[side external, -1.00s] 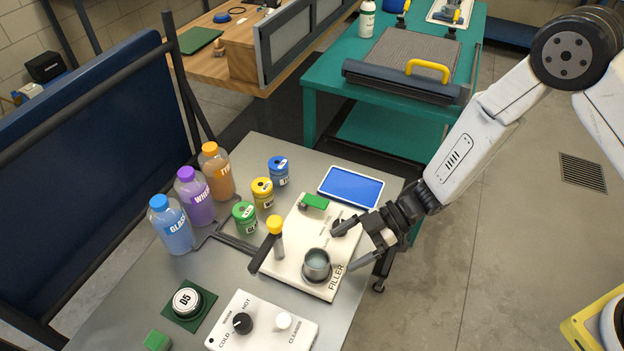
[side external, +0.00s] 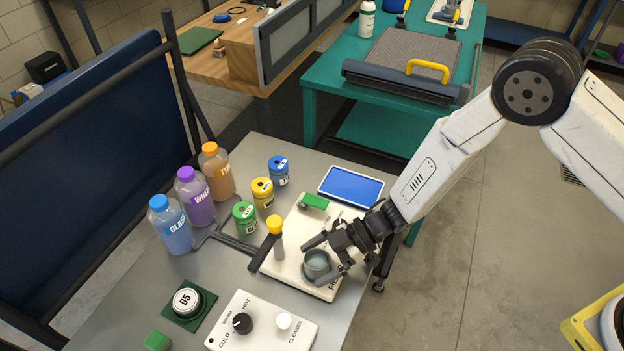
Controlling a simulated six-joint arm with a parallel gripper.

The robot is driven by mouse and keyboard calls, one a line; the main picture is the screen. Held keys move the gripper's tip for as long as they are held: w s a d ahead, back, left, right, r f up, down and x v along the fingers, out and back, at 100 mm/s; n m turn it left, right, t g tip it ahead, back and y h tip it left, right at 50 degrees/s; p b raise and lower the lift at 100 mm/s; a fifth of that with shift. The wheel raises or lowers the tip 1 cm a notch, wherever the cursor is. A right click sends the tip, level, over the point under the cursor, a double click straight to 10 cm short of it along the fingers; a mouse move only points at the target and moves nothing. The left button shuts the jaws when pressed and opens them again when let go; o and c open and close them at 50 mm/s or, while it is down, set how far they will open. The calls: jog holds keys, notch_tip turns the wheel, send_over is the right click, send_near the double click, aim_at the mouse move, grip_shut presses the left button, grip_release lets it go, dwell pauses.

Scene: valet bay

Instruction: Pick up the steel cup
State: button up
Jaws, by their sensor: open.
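My gripper (side external: 317,257) is open. One finger reaches over the far side of the cup and the other lies along its right, near side. The fingers appear to be on both sides of the cup, but I cannot tell whether either touches it.
A yellow-topped lever (side external: 276,230) stands just left of the cup. A green switch (side external: 315,202) and a blue-screened tablet (side external: 351,187) lie behind. Small canisters (side external: 262,193) and bottles (side external: 195,197) stand left. A control box (side external: 262,325) is in front.

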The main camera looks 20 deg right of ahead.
jog(key=shift+a, duration=0.15)
dwell(0.3)
jog(key=c, duration=1.2)
jog(key=shift+r, duration=0.65)
jog(key=shift+s+d+r, duration=1.35)
jog(key=shift+s+r, duration=0.55)
jog(key=shift+r, duration=0.05)
jog(key=shift+s+d+r, duration=1.4)
jog(key=shift+s+r, duration=0.5)
jog(key=shift+r, duration=0.05)
jog(key=shift+s+d+r, duration=1.35)
jog(key=shift+s+r, duration=0.55)
jog(key=shift+r, duration=0.05)
